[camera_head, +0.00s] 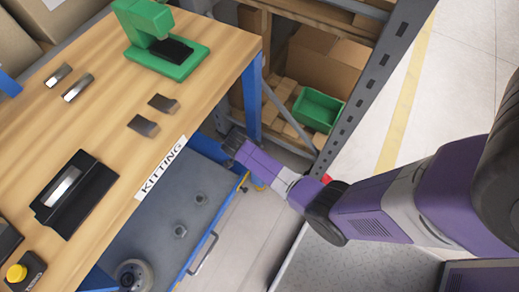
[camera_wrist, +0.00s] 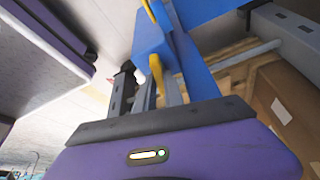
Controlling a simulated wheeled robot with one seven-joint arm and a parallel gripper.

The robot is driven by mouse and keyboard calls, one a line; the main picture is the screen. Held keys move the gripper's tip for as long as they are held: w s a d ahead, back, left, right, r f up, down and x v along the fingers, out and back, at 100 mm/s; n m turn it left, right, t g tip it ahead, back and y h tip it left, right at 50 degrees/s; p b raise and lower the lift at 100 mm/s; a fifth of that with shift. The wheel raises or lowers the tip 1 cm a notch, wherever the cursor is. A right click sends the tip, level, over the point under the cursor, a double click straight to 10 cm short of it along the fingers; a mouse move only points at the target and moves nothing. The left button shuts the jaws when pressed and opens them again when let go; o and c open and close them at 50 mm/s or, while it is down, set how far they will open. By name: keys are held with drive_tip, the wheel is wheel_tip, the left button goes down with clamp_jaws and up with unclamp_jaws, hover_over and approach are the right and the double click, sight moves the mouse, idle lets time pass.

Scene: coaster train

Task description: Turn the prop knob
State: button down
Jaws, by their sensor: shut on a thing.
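My gripper (camera_head: 234,146) reaches in beside the bench's front right corner, next to the blue leg. In the head view its fingertips are hidden. In the wrist view its grey fingers (camera_wrist: 146,92) point up toward blue metal parts and are shut on a slim yellow part, which looks like the prop knob (camera_wrist: 157,70). The knob's shape and turn angle are mostly hidden by the fingers.
The wooden bench (camera_head: 215,85) carries a green press (camera_head: 165,45), metal pieces and a black holder (camera_head: 75,195). A blue-edged lower surface (camera_head: 160,235) juts out below it. A shelf rack with a green bin (camera_head: 318,108) stands close behind my arm. Floor at right is clear.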

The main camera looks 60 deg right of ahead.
drive_tip(key=shift+a, duration=0.1)
drive_tip(key=c, duration=1.7)
unclamp_jaws()
drive_tip(key=shift+p+v, duration=1.15)
drive_tip(key=shift+v, duration=2.7)
